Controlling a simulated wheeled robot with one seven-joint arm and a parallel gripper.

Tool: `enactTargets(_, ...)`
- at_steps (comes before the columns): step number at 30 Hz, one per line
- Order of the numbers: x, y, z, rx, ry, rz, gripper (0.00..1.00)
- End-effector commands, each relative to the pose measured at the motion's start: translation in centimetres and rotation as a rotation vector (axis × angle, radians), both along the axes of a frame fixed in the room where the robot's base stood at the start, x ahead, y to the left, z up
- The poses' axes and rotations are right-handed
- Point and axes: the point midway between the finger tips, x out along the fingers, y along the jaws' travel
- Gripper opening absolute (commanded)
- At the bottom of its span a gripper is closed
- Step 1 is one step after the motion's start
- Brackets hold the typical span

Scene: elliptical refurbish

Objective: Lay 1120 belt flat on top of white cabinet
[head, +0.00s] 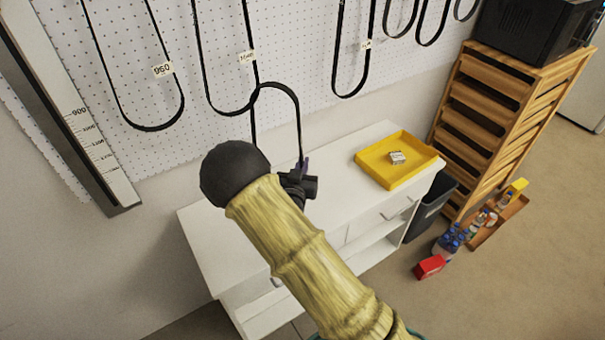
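A black belt loop (296,105) arches above my gripper (302,167), which appears shut on its lower right end. The belt's other side drops behind my arm, so its lower part is hidden. No number can be read on this belt. The white cabinet (215,240) stands against the wall below the pegboard. My gripper and belt appear over the cabinet's back part; their height above its top is hard to tell. My arm covers the middle of the cabinet top.
A yellow tray (372,169) with a small box (397,157) occupies the cabinet top's right end. The top's left part is bare. Other belts (150,127) hang on the pegboard (300,50). A wooden slatted rack (485,115) and dark bin (432,207) stand right.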

Motion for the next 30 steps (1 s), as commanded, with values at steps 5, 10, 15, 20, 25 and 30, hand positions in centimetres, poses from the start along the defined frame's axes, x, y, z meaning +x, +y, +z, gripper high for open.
enactTargets(5, 0.0, -0.1, -1.9, -0.004, 0.003, 0.0, 0.0)
enactTargets(10, 0.0, 0.0, -3.5, -0.002, 0.001, 0.0, 0.0)
enactTargets(15, 0.0, 0.0, -3.7, 0.001, 0.0, 0.0, 0.0)
enactTargets(20, 0.0, 0.0, -3.9, 0.0, 0.0, 0.0, 0.0)
enactTargets(25, 0.0, 0.0, -4.0, 0.0, 0.001, 0.0, 0.18)
enactTargets(30, 0.0, 0.0, -4.0, 0.0, 0.001, 0.0, 0.26)
